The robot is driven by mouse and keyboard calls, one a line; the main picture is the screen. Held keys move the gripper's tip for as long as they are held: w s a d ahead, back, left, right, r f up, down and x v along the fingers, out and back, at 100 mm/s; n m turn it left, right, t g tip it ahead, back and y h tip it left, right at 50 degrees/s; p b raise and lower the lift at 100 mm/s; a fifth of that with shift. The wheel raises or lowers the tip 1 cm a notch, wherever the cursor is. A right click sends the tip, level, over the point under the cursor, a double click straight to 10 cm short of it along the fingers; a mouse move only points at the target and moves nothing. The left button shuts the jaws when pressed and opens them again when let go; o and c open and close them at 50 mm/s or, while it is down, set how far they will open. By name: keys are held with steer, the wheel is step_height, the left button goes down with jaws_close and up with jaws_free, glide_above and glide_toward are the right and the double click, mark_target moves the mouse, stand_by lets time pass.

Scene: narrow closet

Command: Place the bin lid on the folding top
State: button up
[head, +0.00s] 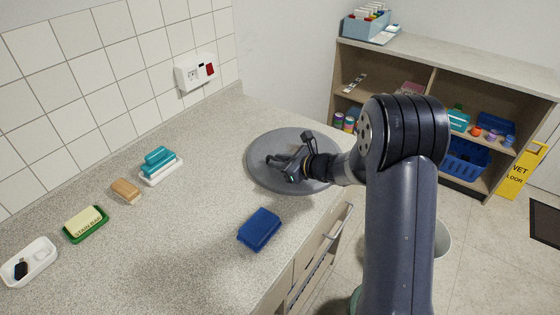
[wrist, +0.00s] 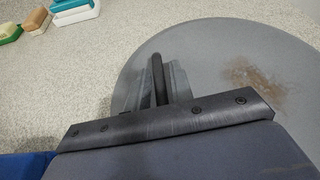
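The bin lid (head: 262,178) is a round, flat grey disc near the front edge of the speckled worktop. In the wrist view the lid (wrist: 220,50) fills the right side and has a brownish stain. My gripper (head: 276,161) reaches over the lid from the right. In the wrist view its fingers (wrist: 158,82) flank a dark upright bar, which looks like the lid's handle, and appear shut on it. Whether the lid rests on the worktop or hangs just above it is hard to tell. Nothing is marked as the folding top; the long speckled worktop (head: 190,215) is the nearest broad surface.
A blue block (head: 259,229) lies close to the lid. A teal-and-white brush (head: 160,165), a tan block (head: 125,190), a green-and-yellow sponge (head: 85,223) and a white dish (head: 28,262) line the wall side. A shelf unit (head: 450,60) and a wet-floor sign (head: 523,172) stand beyond.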

steer(key=shift+o, duration=0.9)
steer(key=b+v, duration=0.1)
steer(key=v, duration=1.1)
